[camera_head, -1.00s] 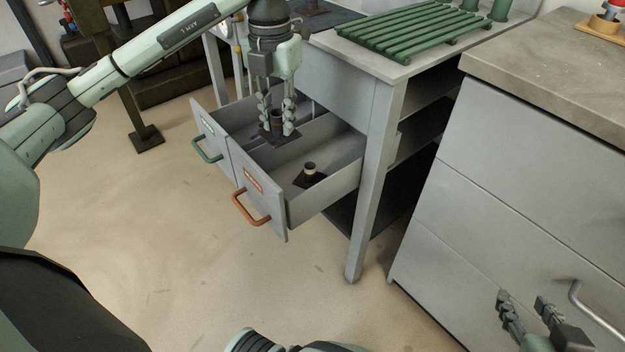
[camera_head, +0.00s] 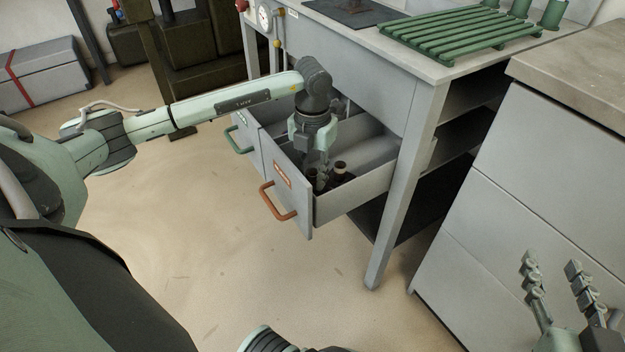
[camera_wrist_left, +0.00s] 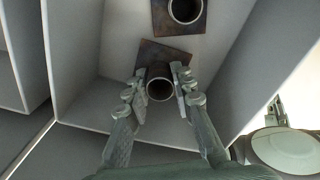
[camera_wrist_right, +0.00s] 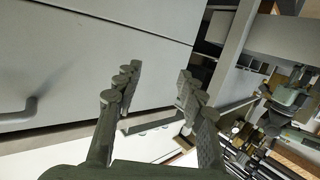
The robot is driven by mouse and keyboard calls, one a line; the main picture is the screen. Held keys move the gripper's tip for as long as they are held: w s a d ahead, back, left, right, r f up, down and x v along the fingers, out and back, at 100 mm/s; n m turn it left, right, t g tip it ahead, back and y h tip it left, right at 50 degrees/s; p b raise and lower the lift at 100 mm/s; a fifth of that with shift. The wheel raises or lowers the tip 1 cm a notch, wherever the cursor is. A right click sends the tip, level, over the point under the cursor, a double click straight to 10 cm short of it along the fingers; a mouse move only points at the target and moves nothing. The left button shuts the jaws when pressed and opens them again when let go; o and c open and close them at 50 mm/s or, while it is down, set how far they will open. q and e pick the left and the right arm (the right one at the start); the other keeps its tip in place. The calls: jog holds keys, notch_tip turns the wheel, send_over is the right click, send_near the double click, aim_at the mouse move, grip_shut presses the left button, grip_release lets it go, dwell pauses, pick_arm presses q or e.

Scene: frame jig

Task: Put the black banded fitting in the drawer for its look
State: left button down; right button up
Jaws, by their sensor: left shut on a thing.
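My left gripper (camera_head: 320,183) is low inside the orange-handled drawer (camera_head: 358,198). It is shut on a dark tubular fitting with a square base plate (camera_wrist_left: 160,88), which also shows in the left wrist view between both fingertips. The fitting's band cannot be made out, nor whether its plate touches the drawer floor. A second fitting (camera_head: 340,168) on a dark square plate (camera_wrist_left: 180,24) stands in the same drawer, just beyond the held one. The green-handled drawer (camera_head: 247,135) is open beside it. My right gripper (camera_head: 555,275) is open and empty, away to the right.
The bench (camera_head: 425,72) above the drawers carries a green slatted rack (camera_head: 455,32) and green cylinders. A bench leg (camera_head: 398,200) stands right of the open drawers. A grey cabinet (camera_head: 500,215) is near my right gripper. The floor left of the drawers is clear.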

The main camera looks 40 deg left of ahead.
pick_arm(q)
jog(key=shift+f, duration=0.75)
pick_arm(e)
jog(key=shift+a+r, duration=0.25)
jog(key=shift+r, duration=0.15)
jog(key=shift+t, duration=0.3)
pick_arm(q)
jog(key=shift+f, duration=0.1)
jog(key=c, duration=1.3)
grip_release()
pick_arm(e)
jog(key=shift+a+r+y, duration=0.15)
jog(key=shift+r+y, duration=0.1)
jog(key=shift+y, duration=0.05)
